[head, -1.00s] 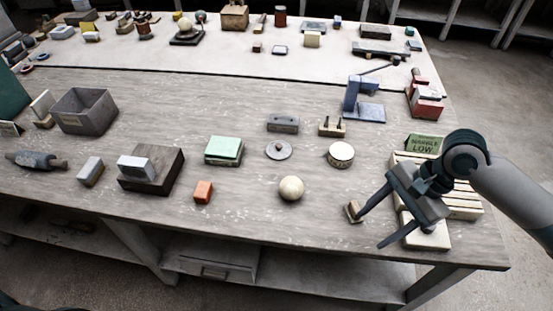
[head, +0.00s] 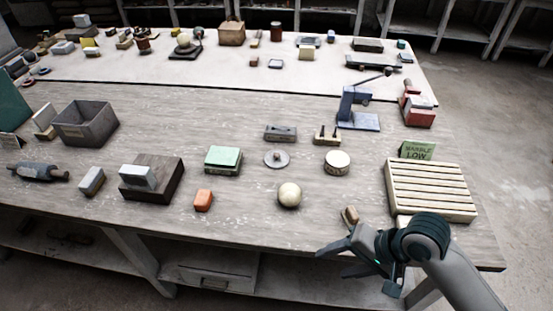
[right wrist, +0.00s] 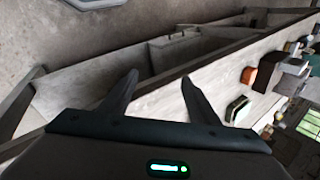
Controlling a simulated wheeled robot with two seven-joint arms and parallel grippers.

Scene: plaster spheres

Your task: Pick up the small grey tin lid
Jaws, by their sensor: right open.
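The small grey tin lid (head: 276,158) is a flat round disc with a small knob. My left gripper is not in view.
A small brown-and-pale block (head: 350,215) and a slatted rack (head: 430,190) are near my right arm.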

